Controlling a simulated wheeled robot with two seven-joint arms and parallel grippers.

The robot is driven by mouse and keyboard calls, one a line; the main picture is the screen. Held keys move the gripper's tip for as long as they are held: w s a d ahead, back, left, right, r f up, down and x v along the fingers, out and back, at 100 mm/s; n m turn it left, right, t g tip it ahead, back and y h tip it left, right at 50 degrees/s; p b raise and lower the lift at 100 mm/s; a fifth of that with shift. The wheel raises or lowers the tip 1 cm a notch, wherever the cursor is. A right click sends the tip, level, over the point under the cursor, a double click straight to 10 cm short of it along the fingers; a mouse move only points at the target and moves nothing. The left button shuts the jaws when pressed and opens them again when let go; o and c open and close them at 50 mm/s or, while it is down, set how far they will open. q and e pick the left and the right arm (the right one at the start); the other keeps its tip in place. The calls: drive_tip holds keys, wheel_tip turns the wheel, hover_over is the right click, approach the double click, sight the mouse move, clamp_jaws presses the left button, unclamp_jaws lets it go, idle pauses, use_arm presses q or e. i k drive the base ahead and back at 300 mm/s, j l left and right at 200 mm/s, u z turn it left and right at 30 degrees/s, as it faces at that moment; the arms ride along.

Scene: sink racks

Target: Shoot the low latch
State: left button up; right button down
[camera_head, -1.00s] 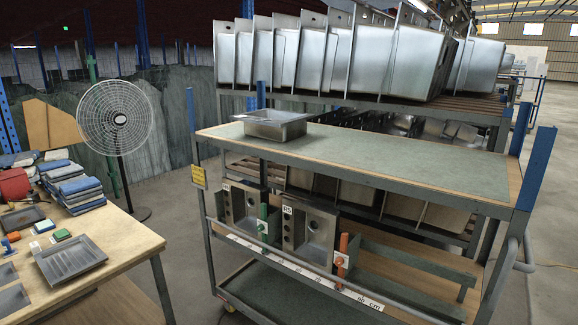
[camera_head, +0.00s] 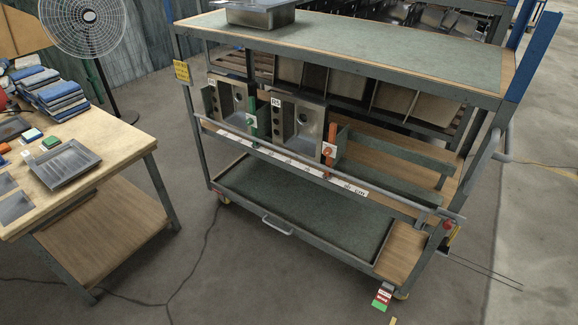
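A grey metal cart (camera_head: 345,53) stands in the middle. I cannot tell for certain which part is the low latch. On its middle level, a green upright handle (camera_head: 252,124) and an orange upright handle (camera_head: 332,140) stand beside two steel sink units, the left one (camera_head: 228,102) and the right one (camera_head: 297,125). Low on the cart is a green-topped tray (camera_head: 300,208) with a front bar handle (camera_head: 279,225). A red-white-green tag (camera_head: 382,298) shows at the cart's lower front right corner, near a caster. Neither of my grippers is in view.
A wooden workbench (camera_head: 120,170) with blue folded cloths (camera_head: 48,90) and a metal tray (camera_head: 66,163) stands at left. A fan (camera_head: 84,27) stands behind it. A steel sink (camera_head: 262,14) sits on the cart top. Cables (camera_head: 190,260) lie on the floor. The floor before the cart is otherwise mostly clear.

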sight(447, 225)
drive_tip(key=z, duration=1.35)
